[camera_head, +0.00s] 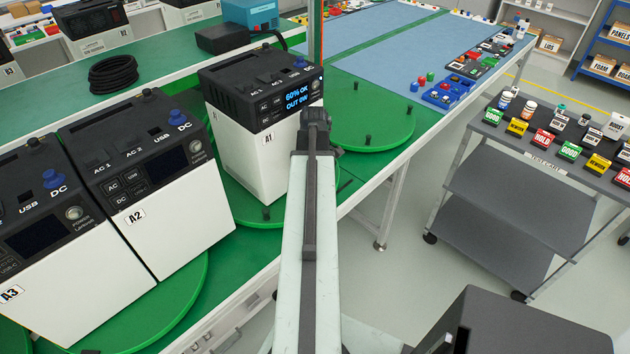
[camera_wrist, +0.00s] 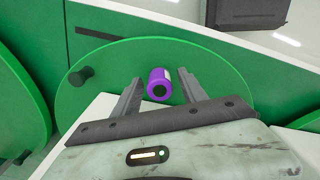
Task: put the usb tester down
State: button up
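In the wrist view a purple cylinder (camera_wrist: 158,86) with a dark end and a pale label is between the two fingers of my gripper (camera_wrist: 160,82). I take it to be the usb tester. Green shows between it and each finger, so the fingers look open around it. Below it is a green turntable disc (camera_wrist: 215,75); I cannot tell whether the cylinder touches the disc. In the head view my gripper (camera_head: 318,122) is at the front right side of power station A1 (camera_head: 255,155), and its fingers and the cylinder are hidden.
Power stations A2 (camera_head: 170,220) and A3 (camera_head: 60,285) stand to the left. A1's display is lit. The green disc (camera_head: 385,125) right of A1 carries short pegs. A grey cart (camera_head: 520,160) with cylinders and labelled blocks stands at the right, across open floor.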

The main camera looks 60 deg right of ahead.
notch_tip(320, 180, up, 12)
jog(key=p, duration=1.2)
jog(key=shift+r, duration=0.2)
jog(key=shift+f, duration=0.1)
